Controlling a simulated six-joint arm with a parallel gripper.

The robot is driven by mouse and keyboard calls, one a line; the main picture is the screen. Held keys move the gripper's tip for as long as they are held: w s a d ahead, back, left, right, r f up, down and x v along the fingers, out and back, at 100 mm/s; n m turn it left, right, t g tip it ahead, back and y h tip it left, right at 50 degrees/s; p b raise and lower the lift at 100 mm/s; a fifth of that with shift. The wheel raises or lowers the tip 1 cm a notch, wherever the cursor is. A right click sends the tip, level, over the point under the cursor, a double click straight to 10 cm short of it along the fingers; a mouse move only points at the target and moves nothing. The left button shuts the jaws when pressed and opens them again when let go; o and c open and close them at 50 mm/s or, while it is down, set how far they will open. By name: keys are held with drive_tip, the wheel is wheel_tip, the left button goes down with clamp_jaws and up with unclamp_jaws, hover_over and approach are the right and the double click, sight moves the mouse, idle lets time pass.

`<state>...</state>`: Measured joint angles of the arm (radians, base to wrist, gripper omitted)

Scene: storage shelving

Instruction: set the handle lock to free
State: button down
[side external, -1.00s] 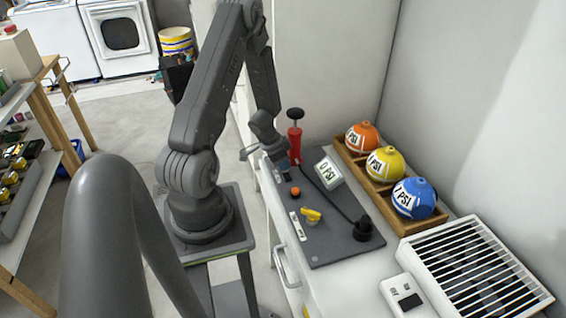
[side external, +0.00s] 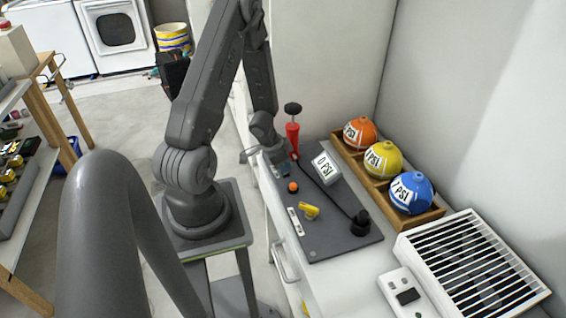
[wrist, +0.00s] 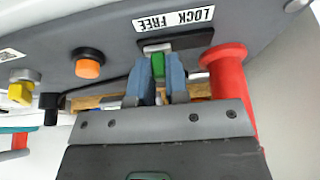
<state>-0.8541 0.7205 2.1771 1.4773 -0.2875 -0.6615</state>
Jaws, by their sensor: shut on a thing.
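My gripper (wrist: 160,88) has its two blue fingers closed on a small green lock tab (wrist: 158,67) in the wrist view. The tab is at the left part of a dark slot (wrist: 188,40) in the grey panel. A white label reading LOCK FREE (wrist: 174,19) lies beside the slot, upside down in this view. The red pump (wrist: 228,85) stands just right of the fingers. In the side external view the red pump (side external: 292,138) has a black handle on top, and my gripper (side external: 281,167) is low at the panel's far end; the tab is hidden there.
The panel (side external: 325,245) also holds an orange button (side external: 293,187), a yellow knob (side external: 309,211), a 0 PSI display (side external: 326,169) and a black fitting with a hose. Orange, yellow and blue balls sit in a wooden rack (side external: 413,222). A white vent box (side external: 470,265) is nearer.

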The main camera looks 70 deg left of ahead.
drive_tip(key=shift+d, duration=0.3)
drive_tip(key=c, duration=1.1)
unclamp_jaws()
drive_tip(key=v, duration=1.4)
drive_tip(key=shift+s+f, duration=0.1)
